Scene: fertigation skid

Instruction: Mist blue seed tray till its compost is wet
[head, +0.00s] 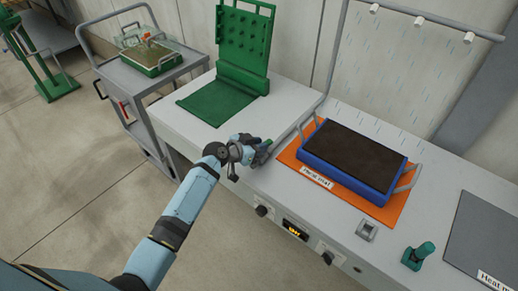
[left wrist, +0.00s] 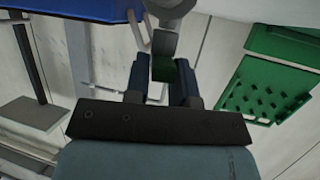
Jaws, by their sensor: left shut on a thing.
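The blue seed tray (head: 345,178) sits on an orange mat (head: 300,158) with a white label at its front. Its compost (head: 355,155) is an even dark brown. My left gripper (head: 264,150) is shut on a small green handle (head: 268,142) at the bench edge, left of the tray. In the left wrist view the green handle (left wrist: 165,70) is between the fingers, and the tray's blue side (left wrist: 70,8) shows above left. My right gripper is out of view.
A green board with a pad (head: 220,98) stands behind my left gripper. On the front panel are knobs (head: 262,210) and a lit display (head: 295,230). A trolley (head: 150,85) stands left.

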